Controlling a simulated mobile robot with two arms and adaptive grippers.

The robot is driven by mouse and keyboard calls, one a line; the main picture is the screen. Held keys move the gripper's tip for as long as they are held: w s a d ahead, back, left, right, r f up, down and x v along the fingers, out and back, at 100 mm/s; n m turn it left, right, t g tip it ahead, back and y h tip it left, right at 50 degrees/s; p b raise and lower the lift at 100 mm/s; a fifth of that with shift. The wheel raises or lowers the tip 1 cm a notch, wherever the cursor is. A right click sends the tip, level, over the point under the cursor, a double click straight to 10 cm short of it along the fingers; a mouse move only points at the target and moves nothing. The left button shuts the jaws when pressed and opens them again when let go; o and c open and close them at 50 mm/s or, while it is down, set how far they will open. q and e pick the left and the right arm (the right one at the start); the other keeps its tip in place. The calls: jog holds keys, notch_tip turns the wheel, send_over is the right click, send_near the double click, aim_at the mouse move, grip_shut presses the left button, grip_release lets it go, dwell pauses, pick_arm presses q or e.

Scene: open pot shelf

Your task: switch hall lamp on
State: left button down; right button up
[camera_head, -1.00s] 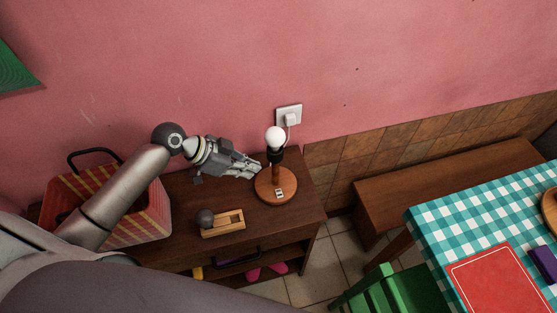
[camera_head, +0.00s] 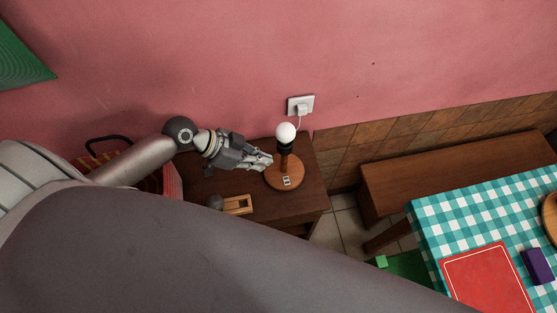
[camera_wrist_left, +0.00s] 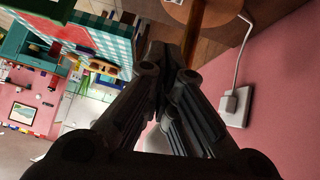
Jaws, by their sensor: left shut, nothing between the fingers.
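The hall lamp (camera_head: 284,158) stands upright on the dark wooden cabinet. It has a white bulb (camera_head: 286,133), a black socket, a wooden stem and a round wooden base (camera_head: 285,176) with a small switch (camera_head: 286,181) on its front. The bulb looks plain white; I cannot tell whether it is lit. My left gripper (camera_head: 267,161) is shut and empty, just left of the lamp stem and above the base's left edge. In the left wrist view its closed fingers (camera_wrist_left: 172,62) point toward the base (camera_wrist_left: 205,12). My right gripper is not in view.
The cabinet top (camera_head: 312,190) also holds a small wooden tray (camera_head: 238,205) with a dark ball (camera_head: 215,202). A striped basket (camera_head: 172,180) stands behind my arm. A wall socket (camera_head: 300,105) feeds the lamp's cord. A bench (camera_head: 440,175) and checkered table (camera_head: 440,215) are at right.

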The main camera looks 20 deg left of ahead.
pick_arm(q)
jog(key=b, duration=0.5)
send_over(285, 182)
jog(key=f, duration=0.7)
jog(key=shift+w+d+f, duration=0.1)
jog(key=shift+w+f, duration=0.15)
notch_tip(285, 182, down, 2)
jog(key=shift+s+f+b, duration=0.1)
jog(key=shift+s+b, duration=0.05)
jog(key=shift+b, duration=0.6)
jog(key=shift+s+f+b, duration=0.15)
jog(key=shift+f+b, duration=0.4)
